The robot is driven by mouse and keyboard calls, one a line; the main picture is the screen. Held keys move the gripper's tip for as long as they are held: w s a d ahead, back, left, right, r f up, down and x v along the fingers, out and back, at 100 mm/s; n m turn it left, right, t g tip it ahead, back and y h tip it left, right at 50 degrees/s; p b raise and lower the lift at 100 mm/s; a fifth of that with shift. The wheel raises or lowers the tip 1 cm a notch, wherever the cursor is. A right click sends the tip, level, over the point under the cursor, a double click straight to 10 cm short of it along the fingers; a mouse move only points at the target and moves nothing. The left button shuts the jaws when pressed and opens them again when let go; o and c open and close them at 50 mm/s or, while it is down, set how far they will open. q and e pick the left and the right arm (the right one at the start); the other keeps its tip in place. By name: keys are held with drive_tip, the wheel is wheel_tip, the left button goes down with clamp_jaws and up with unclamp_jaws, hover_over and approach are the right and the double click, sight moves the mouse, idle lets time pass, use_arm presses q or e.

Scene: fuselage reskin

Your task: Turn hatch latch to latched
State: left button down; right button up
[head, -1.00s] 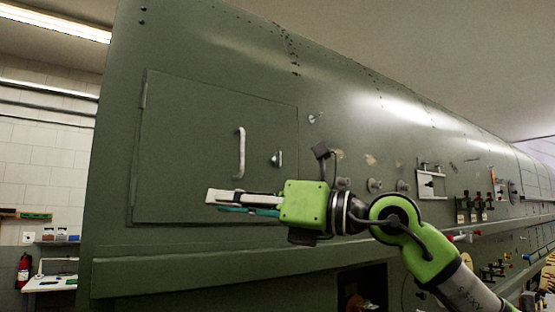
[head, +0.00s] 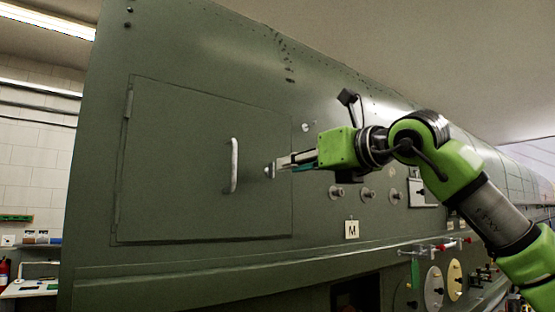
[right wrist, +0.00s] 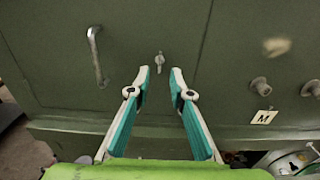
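The hatch (head: 175,160) is a square green panel set flush in the fuselage side, and it looks closed. The hatch latch (head: 269,171) is a small metal knob near the hatch's right edge. In the right wrist view the latch (right wrist: 160,63) looks upright and lies just beyond the fingertips, centred between them. My right gripper (head: 284,164) comes from the right with its tips close to the latch. In the right wrist view this gripper (right wrist: 160,74) is open and empty. I cannot tell whether it touches the latch. My left gripper is not in view.
A white bar handle (head: 234,165) stands left of the latch and also shows in the right wrist view (right wrist: 95,55). Several round knobs (head: 336,191) and an "M" tag (head: 351,229) lie to the lower right. A ledge runs below the hatch.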

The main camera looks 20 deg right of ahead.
sight(268, 164)
drive_tip(key=p+x, duration=0.2)
drive_tip(key=x, duration=0.4)
drive_tip(key=shift+d, duration=0.1)
drive_tip(key=shift+s, duration=0.1)
clamp_jaws()
